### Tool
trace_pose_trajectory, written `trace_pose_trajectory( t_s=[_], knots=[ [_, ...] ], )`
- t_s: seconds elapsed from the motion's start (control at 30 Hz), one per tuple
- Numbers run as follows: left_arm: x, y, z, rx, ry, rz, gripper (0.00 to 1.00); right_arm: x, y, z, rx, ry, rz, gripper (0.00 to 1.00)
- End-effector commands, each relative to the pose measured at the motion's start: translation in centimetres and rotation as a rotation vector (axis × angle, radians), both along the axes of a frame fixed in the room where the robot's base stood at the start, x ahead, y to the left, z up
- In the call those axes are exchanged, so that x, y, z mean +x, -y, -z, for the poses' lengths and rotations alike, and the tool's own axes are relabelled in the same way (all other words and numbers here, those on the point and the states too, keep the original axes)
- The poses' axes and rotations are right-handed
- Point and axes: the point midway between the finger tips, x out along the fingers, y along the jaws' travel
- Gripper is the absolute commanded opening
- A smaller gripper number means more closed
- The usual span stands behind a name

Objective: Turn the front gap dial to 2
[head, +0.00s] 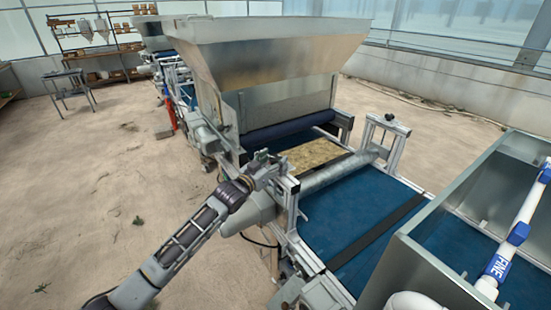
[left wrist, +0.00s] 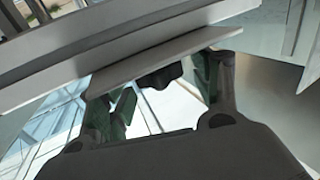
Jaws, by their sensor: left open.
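My left gripper (head: 266,167) reaches in from the left in the head view, up to the near side of the seeder beside the roller. In the left wrist view its two fingers (left wrist: 165,90) are apart. A dark, lobed knob (left wrist: 161,77), likely the front gap dial, shows between the fingers, below a pale metal plate (left wrist: 150,65). I cannot tell whether the fingers touch it. No number or scale can be read. In the head view the dial is hidden around the gripper. My right gripper is not in view.
The seeder's large metal hopper (head: 265,60) stands above the belt. A grey roller (head: 338,173) crosses the blue belt (head: 365,215). A second metal hopper (head: 430,265) stands at the lower right. The sandy floor (head: 60,200) at left is mostly free.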

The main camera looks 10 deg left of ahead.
Motion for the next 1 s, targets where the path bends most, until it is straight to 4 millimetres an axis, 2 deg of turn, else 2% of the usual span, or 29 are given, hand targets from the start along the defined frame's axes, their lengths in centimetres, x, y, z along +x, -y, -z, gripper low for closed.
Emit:
trace_pose_trajectory(
  t_s=[0.23,0.63,1.0],
  knots=[
    [1.2,0.6,-0.1,0.0,0.0,0.001,0.64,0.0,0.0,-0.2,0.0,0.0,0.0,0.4],
    [1.4,0.7,0.0,0.0,-0.001,0.001,0.64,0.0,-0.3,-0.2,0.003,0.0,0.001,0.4],
    [1.4,0.6,0.0,0.0,0.0,0.001,0.18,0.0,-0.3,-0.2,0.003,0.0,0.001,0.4]
  ],
)
